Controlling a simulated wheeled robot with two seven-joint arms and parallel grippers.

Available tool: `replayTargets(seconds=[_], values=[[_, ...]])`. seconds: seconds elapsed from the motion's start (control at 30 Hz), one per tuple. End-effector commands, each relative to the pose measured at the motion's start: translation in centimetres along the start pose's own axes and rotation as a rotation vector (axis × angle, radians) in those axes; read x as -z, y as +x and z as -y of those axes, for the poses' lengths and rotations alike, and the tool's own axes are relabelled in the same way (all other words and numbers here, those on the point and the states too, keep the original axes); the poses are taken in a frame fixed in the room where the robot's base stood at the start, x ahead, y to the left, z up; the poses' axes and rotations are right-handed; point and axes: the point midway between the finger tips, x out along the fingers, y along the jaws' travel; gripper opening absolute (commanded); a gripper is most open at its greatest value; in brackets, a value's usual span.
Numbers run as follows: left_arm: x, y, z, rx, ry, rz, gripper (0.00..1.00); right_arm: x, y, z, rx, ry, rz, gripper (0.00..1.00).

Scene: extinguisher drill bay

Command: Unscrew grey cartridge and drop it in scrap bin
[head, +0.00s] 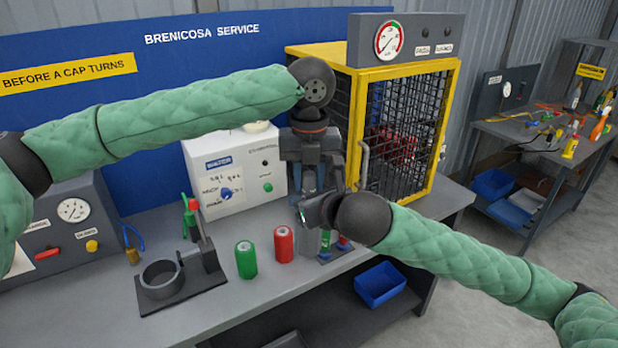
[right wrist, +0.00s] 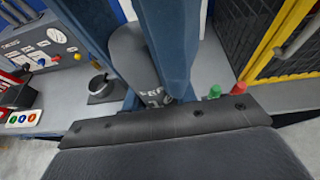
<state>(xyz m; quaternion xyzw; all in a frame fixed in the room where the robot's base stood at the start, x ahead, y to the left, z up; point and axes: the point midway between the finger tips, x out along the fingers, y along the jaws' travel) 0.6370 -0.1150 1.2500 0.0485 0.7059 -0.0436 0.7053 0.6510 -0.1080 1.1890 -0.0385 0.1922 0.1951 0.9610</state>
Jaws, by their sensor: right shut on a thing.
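The grey cartridge (right wrist: 132,55) is a grey cylinder with white lettering, between the blue fingers of my right gripper in the right wrist view. My right gripper (head: 312,210) is shut on it, above the bench in front of the cage. My left gripper (head: 308,190) points down just behind the right one. Its blue fingers are partly covered, and I cannot see whether they grip anything. A blue open bin (head: 380,284) sits low at the bench front; no scrap label is readable.
Green (head: 246,260) and red (head: 284,245) cylinders stand on the bench, left of the right gripper. A dark ring fixture (head: 162,278) with a red-topped post is further left. The yellow-framed mesh cage (head: 405,130) stands behind right. A white control box (head: 235,170) stands behind.

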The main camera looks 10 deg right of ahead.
Motion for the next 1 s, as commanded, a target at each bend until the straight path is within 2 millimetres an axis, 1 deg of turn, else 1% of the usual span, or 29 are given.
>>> replayTargets(seconds=[0.17,0.4,0.5,0.8,0.83,0.9,0.93,1.0], values=[[0.01,-0.04,0.04,0.001,-0.020,0.000,0.01,-0.15,-0.06,-0.02,-0.001,-0.001,0.003,0.00],[0.01,-0.09,0.08,0.002,-0.227,0.000,0.01,-0.14,-0.04,-0.01,0.000,-0.001,0.002,0.00],[0.01,-0.10,0.09,0.002,-0.280,0.000,0.02,-0.13,-0.04,-0.02,0.000,-0.001,0.002,0.00],[0.04,-0.11,0.12,0.002,-0.293,0.000,0.01,-0.11,-0.03,-0.03,-0.001,-0.001,0.002,0.00],[0.04,-0.11,0.12,0.002,-0.293,0.000,0.32,-0.11,-0.03,-0.04,-0.001,-0.001,0.002,0.00],[0.04,-0.10,0.11,0.002,-0.292,0.000,0.46,-0.12,-0.03,-0.03,-0.001,-0.001,0.002,0.00],[0.03,-0.10,0.11,0.002,-0.292,-0.001,0.50,-0.12,-0.03,-0.03,-0.001,-0.001,0.002,0.00],[0.02,-0.10,0.09,0.002,-0.292,-0.001,0.50,-0.13,-0.04,-0.03,-0.001,-0.001,0.002,0.00]])
